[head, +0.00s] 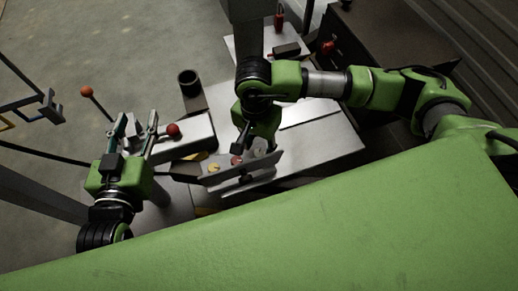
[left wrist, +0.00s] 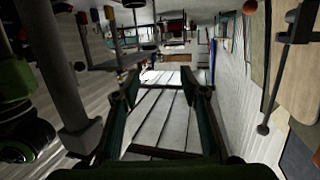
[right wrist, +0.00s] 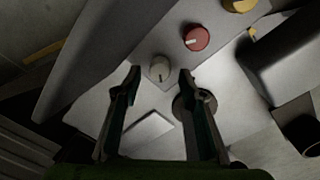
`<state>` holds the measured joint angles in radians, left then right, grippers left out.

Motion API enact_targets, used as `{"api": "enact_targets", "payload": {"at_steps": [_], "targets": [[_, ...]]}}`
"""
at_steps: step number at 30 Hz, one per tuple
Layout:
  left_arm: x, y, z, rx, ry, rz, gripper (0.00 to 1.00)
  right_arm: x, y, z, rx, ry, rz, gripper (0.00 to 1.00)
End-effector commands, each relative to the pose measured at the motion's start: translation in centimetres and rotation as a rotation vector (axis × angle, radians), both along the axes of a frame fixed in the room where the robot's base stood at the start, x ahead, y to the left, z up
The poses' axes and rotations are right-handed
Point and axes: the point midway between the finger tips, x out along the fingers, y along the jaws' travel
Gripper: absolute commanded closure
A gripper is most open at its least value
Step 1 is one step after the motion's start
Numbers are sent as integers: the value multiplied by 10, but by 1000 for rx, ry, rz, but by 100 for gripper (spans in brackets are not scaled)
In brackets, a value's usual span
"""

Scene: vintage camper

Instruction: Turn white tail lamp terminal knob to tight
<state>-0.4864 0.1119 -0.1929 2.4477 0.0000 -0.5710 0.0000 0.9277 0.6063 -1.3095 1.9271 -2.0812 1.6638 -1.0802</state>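The white knob (right wrist: 160,70) sits on a pale tilted panel (right wrist: 110,60) in the right wrist view, with a short dark mark on its face. My right gripper (right wrist: 160,77) is open, one fingertip to each side of the knob; I cannot tell whether either touches it. In the head view my right gripper (head: 255,150) is over the panel (head: 245,182) and hides the white knob. A red knob (right wrist: 197,38) and a yellow knob (right wrist: 238,4) are on the same panel. My left gripper (head: 136,125) is open and empty, left of the bench.
Red-ball levers (head: 87,91) (head: 172,130) stand near my left gripper. A dark cup (head: 189,80) stands behind. A round dark-rimmed part (right wrist: 195,103) lies by my right gripper's right finger. Open floor (head: 130,50) is at the upper left.

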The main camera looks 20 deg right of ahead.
Motion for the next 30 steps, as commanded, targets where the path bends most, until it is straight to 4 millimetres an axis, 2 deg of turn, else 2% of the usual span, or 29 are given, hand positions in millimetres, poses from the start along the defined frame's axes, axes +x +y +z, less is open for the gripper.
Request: {"api": "enact_targets", "payload": {"at_steps": [1,6,15,16,20,30], "targets": [[2,-1,5,-8,-28,-2,60,0,0,-7,0,1,-1,62],[4,-4,19,-22,-87,-6,60,0,0,-15,0,0,-1,62],[5,-4,22,-26,-99,-6,60,0,0,-17,1,-1,0,62],[5,-4,22,-25,-98,-6,60,0,0,-17,0,0,0,65],[5,-4,21,-24,-98,-6,60,0,0,-17,1,-1,0,98],[5,-5,22,-26,-102,-6,60,0,0,-17,1,-1,-21,100]]}}
